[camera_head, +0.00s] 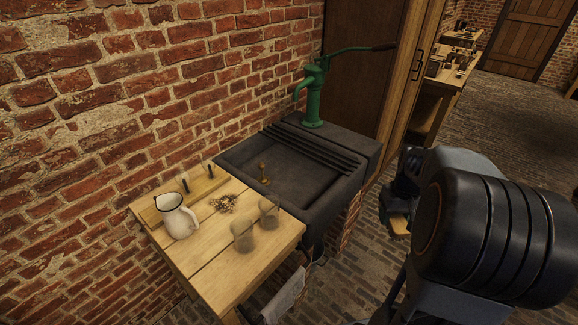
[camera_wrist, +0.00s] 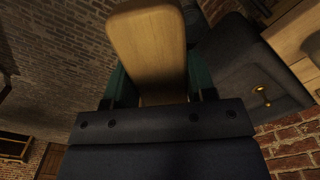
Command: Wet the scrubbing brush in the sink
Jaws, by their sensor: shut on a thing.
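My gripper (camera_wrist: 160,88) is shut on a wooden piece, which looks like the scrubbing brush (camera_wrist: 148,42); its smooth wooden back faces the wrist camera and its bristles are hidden. In the head view the brush (camera_head: 398,225) hangs low to the right of the sink, under my gripper (camera_head: 402,205), mostly behind my arm. The dark stone sink (camera_head: 295,180) stands against the brick wall, with a brass plug (camera_head: 263,173) upright in its basin. The sink also shows in the wrist view (camera_wrist: 235,75), to the right of the brush. I cannot tell if the basin holds water.
A green hand pump (camera_head: 313,95) stands at the sink's back right. Open brick floor lies right.

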